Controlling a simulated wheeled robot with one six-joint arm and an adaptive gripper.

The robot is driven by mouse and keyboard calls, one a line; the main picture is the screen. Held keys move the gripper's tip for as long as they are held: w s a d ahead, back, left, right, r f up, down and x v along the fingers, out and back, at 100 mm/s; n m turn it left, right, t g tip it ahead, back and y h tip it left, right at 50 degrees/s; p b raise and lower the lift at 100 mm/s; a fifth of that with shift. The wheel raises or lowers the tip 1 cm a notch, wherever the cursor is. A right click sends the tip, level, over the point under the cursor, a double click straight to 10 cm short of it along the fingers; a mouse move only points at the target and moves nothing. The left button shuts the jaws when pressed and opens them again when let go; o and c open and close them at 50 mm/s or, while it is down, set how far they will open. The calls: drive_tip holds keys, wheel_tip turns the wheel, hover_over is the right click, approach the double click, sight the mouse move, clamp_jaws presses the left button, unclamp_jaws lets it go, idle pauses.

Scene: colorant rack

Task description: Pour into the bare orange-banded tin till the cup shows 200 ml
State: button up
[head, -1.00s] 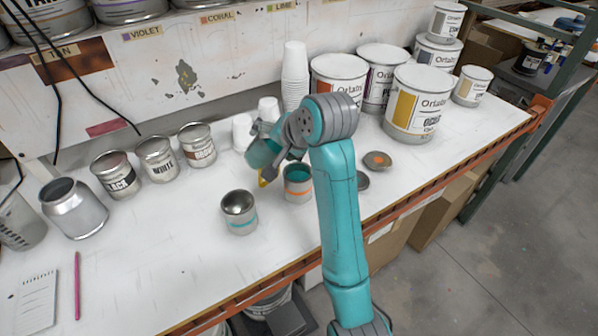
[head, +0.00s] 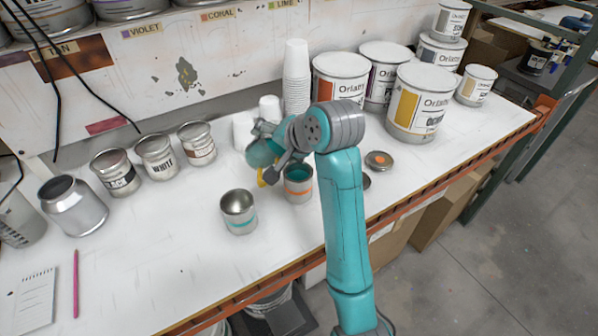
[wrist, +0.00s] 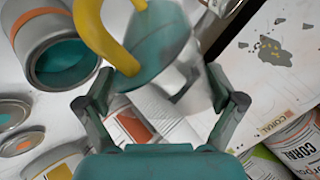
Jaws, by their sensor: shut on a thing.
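The orange-banded tin (head: 299,189) stands open on the bench with teal paint inside; it also shows at the upper left of the wrist view (wrist: 45,35). My gripper (head: 267,155) is just above and left of it in the head view. The cup's scale cannot be read, and I cannot tell whether paint is flowing.
A teal-banded tin (head: 239,212) stands open at the front left. Two lids lie to the right, one orange-dotted (head: 379,161). White cups (head: 296,78) and large paint cans (head: 416,100) stand behind. Small labelled tins (head: 157,157) line the left.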

drive_tip(key=shift+d+f+y, duration=0.15)
drive_tip(key=shift+y, duration=0.25)
idle(0.8)
